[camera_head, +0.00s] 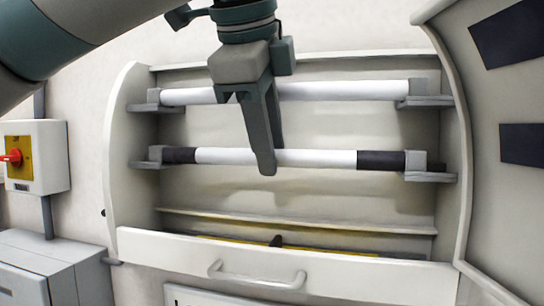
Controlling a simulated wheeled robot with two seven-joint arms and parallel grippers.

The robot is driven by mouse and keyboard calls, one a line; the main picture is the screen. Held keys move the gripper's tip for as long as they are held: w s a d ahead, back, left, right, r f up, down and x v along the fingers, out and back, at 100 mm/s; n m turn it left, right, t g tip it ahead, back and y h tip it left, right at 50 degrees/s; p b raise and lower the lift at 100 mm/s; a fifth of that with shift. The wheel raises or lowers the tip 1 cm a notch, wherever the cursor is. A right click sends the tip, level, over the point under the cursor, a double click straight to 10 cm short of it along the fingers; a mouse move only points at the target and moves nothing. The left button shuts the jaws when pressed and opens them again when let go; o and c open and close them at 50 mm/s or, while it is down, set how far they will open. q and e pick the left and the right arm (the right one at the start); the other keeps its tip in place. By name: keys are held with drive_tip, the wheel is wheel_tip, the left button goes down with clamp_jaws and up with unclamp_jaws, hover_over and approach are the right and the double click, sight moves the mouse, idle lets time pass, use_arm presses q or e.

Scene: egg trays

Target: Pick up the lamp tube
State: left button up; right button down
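Two lamp tubes lie level inside a white wall cabinet. The upper tube (340,90) is white all along. The lower tube (320,158) has a white middle and dark bands towards both ends. Each rests between grey holders at its two ends. My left gripper (270,160) points down from above at the middle of the lower tube. One finger crosses in front of the tube; the other ends at the tube's top edge, its tip perhaps hidden behind it. I cannot tell whether the fingers touch the tube. My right gripper is not in view.
The cabinet (125,180) has curved side walls and a front flap (350,278) with a handle (257,277) below. An open door panel (500,100) stands at the right. A switch box (50,150) and a grey box (50,262) are at the left.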

use_arm(q)
drive_tip(key=c, duration=0.6)
drive_tip(key=shift+o, duration=0.2)
drive_tip(key=shift+r, duration=0.15)
drive_tip(key=s+a+b, duration=0.2)
drive_tip(key=s, duration=0.6)
drive_tip(key=s+a+b, duration=0.2)
drive_tip(key=s+a, duration=0.1)
drive_tip(key=s, duration=0.6)
drive_tip(key=shift+a+r, duration=0.15)
drive_tip(key=shift+a, duration=0.1)
